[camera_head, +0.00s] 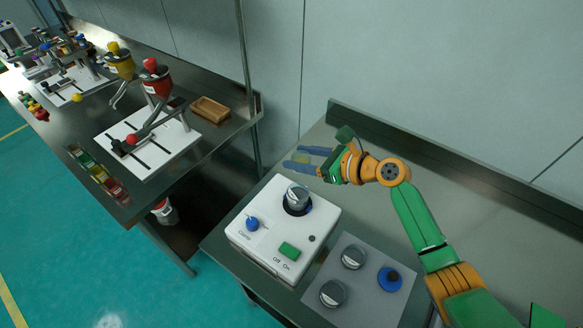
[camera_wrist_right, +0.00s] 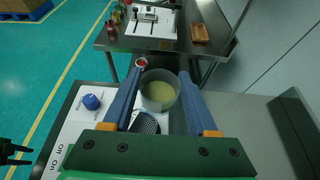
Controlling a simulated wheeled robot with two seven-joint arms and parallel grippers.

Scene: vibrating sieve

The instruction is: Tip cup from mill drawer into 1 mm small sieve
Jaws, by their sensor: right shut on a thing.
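My right gripper (camera_head: 303,158) is shut on a round grey cup (camera_wrist_right: 160,88) with pale yellow material in it. In the right wrist view the cup sits between the two blue fingers, seen from above; in the head view it is hard to make out. The gripper is above the bench, just beyond the white sieve shaker (camera_head: 245,238). A metal sieve (camera_head: 297,197) stands in the shaker's dark ring. A dark mesh (camera_wrist_right: 146,124) shows below the cup in the wrist view, partly hidden by the gripper. I cannot read any mesh size.
A grey plate (camera_head: 360,311) right of the shaker holds silver round pieces (camera_head: 332,293) and a blue-ringed one (camera_head: 390,278). The shaker has a blue clamp knob (camera_head: 252,224) and green switch (camera_head: 289,250). The left table carries a red mill (camera_head: 156,80) and wooden tray (camera_head: 209,110).

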